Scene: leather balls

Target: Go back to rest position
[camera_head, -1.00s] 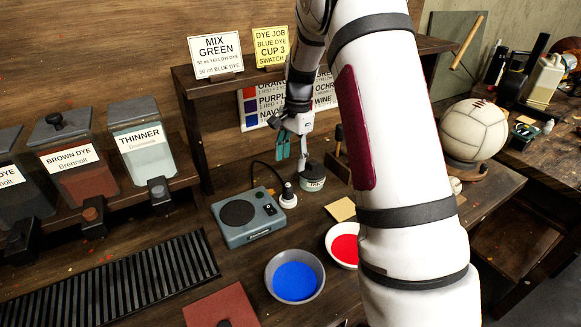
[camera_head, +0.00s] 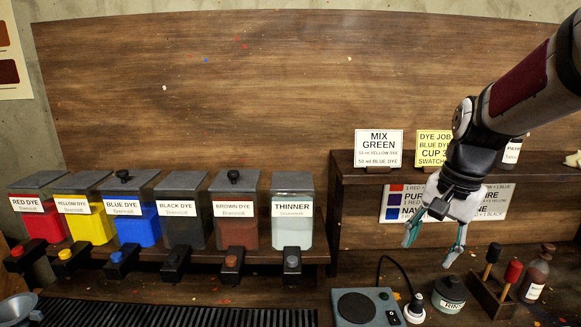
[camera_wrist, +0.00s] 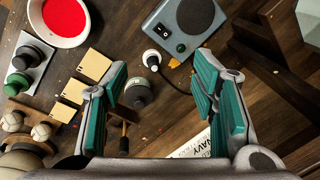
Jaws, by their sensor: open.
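My gripper (camera_head: 432,242) is open and empty in the head view, in the air in front of the colour chart (camera_head: 385,202) under the shelf. Its two teal fingers point down and are spread apart. In the wrist view my gripper (camera_wrist: 165,100) also shows open with nothing between its fingertips. Below it, a small dark round jar (camera_wrist: 138,92) stands on the bench; it also shows in the head view (camera_head: 449,294).
A brown bottle (camera_head: 535,272) is at the right. Dye dispensers (camera_head: 180,208) line the left shelf. The wooden shelf (camera_head: 345,172) carries sign cards.

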